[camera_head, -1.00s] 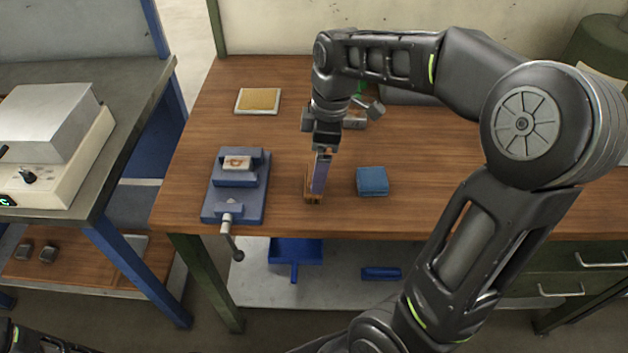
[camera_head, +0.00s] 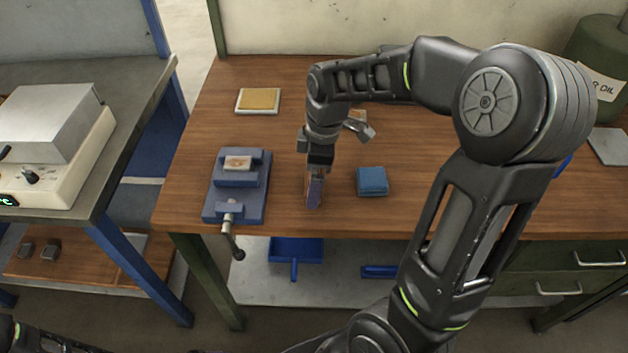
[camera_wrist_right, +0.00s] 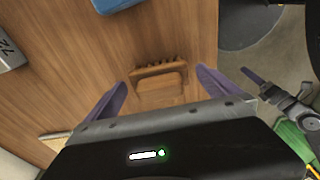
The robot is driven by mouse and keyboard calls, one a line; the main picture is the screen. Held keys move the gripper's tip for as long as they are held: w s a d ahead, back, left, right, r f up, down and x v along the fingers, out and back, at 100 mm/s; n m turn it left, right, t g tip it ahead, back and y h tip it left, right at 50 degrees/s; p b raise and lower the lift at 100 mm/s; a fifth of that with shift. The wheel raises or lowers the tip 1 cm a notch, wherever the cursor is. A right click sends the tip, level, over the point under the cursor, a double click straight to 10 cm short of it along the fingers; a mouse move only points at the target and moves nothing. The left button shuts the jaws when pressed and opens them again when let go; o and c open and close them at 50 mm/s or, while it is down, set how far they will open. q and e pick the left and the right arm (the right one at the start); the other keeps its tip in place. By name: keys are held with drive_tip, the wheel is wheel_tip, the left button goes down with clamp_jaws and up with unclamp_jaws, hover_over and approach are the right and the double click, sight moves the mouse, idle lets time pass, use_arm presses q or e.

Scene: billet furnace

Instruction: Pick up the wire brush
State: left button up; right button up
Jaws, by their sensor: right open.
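The wire brush (camera_wrist_right: 158,72), wooden with a row of dark bristle tufts, lies on the wooden bench in the right wrist view. My right gripper (camera_wrist_right: 161,80) is open, with one purple finger on each side of the brush and a visible gap to it. In the head view the right gripper (camera_head: 314,198) points down near the bench's front edge and hides the brush. At the right of the wrist view, part of what looks like my left gripper (camera_wrist_right: 275,95) hangs over the floor; its opening is unclear.
A blue vise (camera_head: 236,190) stands just left of the right gripper, and a folded blue cloth (camera_head: 372,181) lies to its right. A yellow pad on a white tray (camera_head: 257,101) is farther back. The bench (camera_head: 200,130) ends close in front.

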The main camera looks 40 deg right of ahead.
drive_tip(key=shift+c, duration=0.2)
drive_tip(key=c, duration=1.4)
wheel_tip(320, 180, up, 10)
drive_tip(key=shift+r+b, duration=0.1)
drive_tip(key=shift+b, duration=0.3)
